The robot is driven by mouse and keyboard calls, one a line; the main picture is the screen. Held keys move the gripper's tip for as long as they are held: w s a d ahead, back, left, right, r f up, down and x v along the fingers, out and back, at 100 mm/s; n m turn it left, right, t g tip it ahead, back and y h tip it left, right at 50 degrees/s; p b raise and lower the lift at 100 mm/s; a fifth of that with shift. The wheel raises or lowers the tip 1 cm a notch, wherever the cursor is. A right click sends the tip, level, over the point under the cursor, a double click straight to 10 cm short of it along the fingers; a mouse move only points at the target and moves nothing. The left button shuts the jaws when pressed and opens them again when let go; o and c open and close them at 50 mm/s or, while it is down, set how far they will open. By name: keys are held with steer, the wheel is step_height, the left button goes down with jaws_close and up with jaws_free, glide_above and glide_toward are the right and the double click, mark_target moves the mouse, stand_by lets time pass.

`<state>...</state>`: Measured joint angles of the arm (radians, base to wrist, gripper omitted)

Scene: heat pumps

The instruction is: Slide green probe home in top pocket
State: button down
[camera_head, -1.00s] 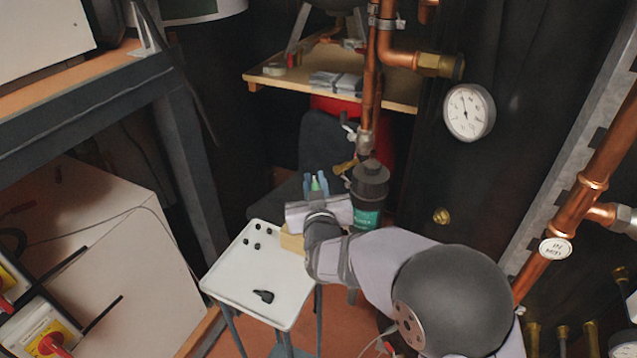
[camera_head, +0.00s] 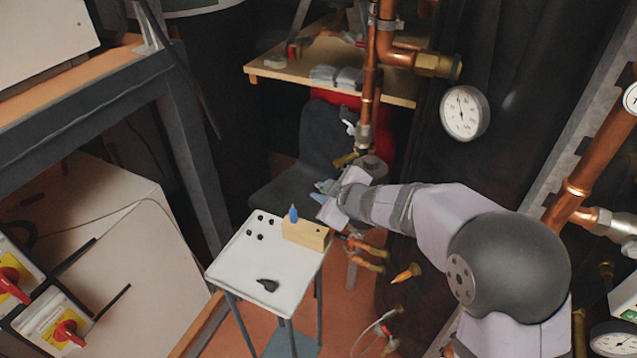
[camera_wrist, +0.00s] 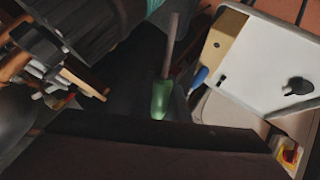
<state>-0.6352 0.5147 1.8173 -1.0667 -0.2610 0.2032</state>
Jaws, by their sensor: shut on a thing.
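My gripper (camera_head: 326,187) is held up beyond the far right of the white side table, beside the dark canister. In the wrist view it is shut on the green probe (camera_wrist: 161,98). The probe's green handle sits at the jaws, and its thin grey-brown stem (camera_wrist: 172,45) points away from them, apart from any fitting I can see. The head view does not clearly show the probe. Two copper-and-brass fittings, an upper one (camera_head: 370,248) and a lower one (camera_head: 369,265), stick out below my arm. I cannot tell which fitting is the top pocket.
Several small black pieces and a black clip (camera_head: 268,285) lie there too.

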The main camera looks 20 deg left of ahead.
steer(key=s+d+f+n+h+p, duration=0.1)
steer(key=d+f+n+p, duration=0.1)
steer(key=d+n, duration=0.3)
steer(key=s+d+f+n+g+h+p, duration=0.1)
steer(key=d+f+n, duration=0.3)
steer(key=d, duration=0.5)
steer(key=shift+d+n+g+p, duration=0.3)
steer(key=shift+d+n+p, duration=0.15)
steer(key=shift+p, duration=0.35)
steer(key=shift+r, duration=0.1)
steer(key=shift+w+d+p, duration=1.15)
steer(key=shift+w+d, duration=0.1)
steer(key=shift+w, duration=0.3)
steer(key=shift+w+d+p, duration=0.85)
steer(key=shift+w+p, duration=0.3)
steer(key=shift+p, duration=0.05)
stand_by(0.9)
steer(key=shift+w+d, duration=0.25)
steer(key=shift+p, duration=0.3)
